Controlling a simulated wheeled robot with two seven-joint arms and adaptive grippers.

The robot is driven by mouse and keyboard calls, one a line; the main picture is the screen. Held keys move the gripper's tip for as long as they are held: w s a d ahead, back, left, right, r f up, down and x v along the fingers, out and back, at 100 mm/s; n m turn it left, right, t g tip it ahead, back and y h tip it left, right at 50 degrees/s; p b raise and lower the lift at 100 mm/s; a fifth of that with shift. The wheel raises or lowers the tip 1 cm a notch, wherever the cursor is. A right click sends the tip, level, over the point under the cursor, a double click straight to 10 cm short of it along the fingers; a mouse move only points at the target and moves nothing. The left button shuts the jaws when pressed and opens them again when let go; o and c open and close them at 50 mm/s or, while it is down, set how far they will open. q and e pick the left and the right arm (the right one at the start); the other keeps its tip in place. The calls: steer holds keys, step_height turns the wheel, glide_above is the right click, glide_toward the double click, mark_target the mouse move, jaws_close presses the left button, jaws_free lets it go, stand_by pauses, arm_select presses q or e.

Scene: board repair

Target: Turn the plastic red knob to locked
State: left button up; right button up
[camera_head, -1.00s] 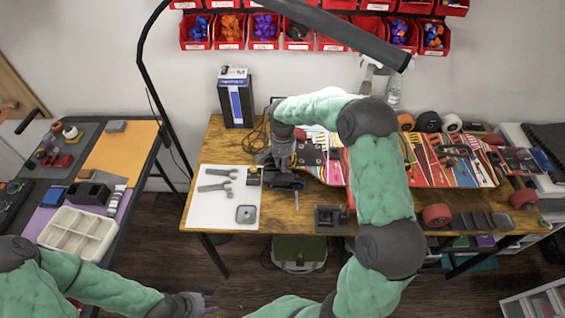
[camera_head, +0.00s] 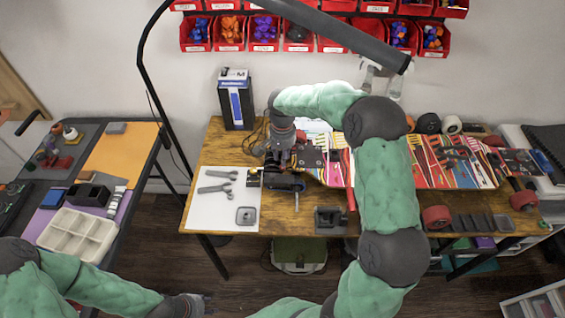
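No red knob can be made out with certainty. A small red patch (camera_head: 301,135) shows just right of my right gripper, partly covered by its arm. My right gripper (camera_head: 278,166) points down over the left end of the colourful skateboard deck (camera_head: 335,172), above a dark clamp-like fixture (camera_head: 287,183) with a metal rod. Its fingers are too small and dark to tell open from shut, and its contact is unclear. My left gripper (camera_head: 207,303) is low at the front, away from the bench, with its fingers apart and empty.
A white mat (camera_head: 208,213) with wrenches lies left of the fixture on the wooden bench (camera_head: 212,152). A dark block (camera_head: 329,220) sits near the front edge. A blue-and-black box (camera_head: 236,104) stands behind. Red bins (camera_head: 231,33) hang on the wall.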

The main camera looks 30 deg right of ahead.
step_height(320, 180, up, 8)
steer(key=shift+f, duration=0.2)
steer(key=shift+f, duration=0.1)
stand_by(0.5)
